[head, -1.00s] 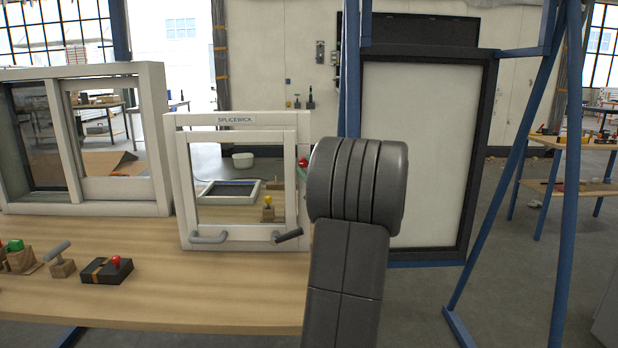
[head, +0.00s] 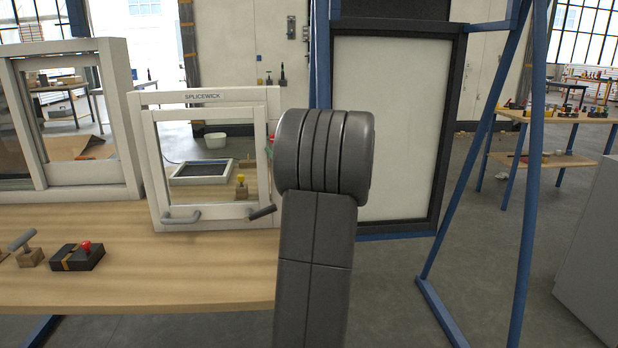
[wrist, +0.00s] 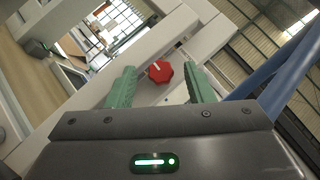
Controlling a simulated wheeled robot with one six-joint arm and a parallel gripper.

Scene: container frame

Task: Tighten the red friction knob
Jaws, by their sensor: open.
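The red friction knob (wrist: 160,72) shows in the wrist view, on the white frame of the window marked SPLICEWICK (head: 205,97). It is a faceted knob with a pale line on its face. My gripper (wrist: 159,68) is open, with one green finger on each side of the knob. There is a visible gap between the knob and each finger. I cannot tell how deep the knob sits between them. In the head view my arm hides the gripper and most or all of the knob.
The window has a grey handle (head: 181,217) and a dark lever (head: 262,212) at its bottom. A black box with a red top knob (head: 77,256) lies on the wooden bench (head: 150,280). A larger white window (head: 120,110) stands left. Blue posts (head: 487,150) stand right.

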